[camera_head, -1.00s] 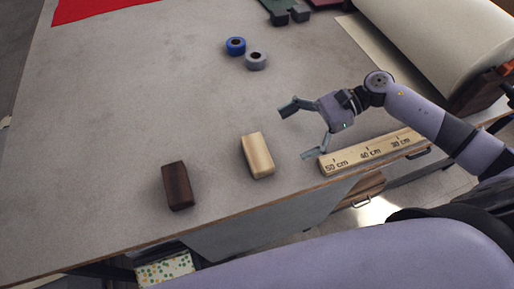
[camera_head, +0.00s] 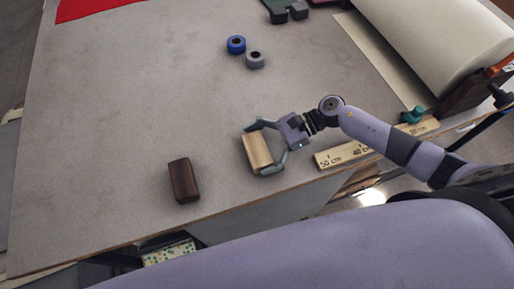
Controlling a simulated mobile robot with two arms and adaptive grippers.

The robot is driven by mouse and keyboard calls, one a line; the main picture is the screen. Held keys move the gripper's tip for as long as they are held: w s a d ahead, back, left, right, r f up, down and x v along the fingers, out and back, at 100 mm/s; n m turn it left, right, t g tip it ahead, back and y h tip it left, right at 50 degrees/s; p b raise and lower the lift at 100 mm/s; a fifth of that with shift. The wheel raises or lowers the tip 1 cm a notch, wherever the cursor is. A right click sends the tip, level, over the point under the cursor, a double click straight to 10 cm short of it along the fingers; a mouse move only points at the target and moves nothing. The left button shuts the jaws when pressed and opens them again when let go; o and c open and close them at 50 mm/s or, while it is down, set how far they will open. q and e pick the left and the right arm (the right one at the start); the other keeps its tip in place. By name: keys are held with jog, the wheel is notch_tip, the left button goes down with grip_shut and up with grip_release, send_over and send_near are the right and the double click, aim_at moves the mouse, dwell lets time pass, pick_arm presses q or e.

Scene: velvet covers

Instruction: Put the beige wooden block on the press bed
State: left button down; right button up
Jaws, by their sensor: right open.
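The beige wooden block (camera_head: 256,153) lies on the grey table near its front edge. My right gripper (camera_head: 260,149) is open around the block, one finger beyond its far end and the other at its near right end. I cannot tell whether the fingers touch it. The block rests on the tabletop. I cannot tell for sure which thing is the press bed; a dark green piece of equipment (camera_head: 287,11) is partly cut off at the top edge. My left gripper is not in view.
A dark brown block (camera_head: 184,181) lies to the left. A ruler (camera_head: 345,154) lies along the front edge, partly behind my arm. Blue (camera_head: 236,44) and grey (camera_head: 255,60) rings sit farther back. The left tabletop is clear.

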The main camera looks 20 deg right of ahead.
jog(key=shift+c, duration=0.2)
jog(key=c, duration=1)
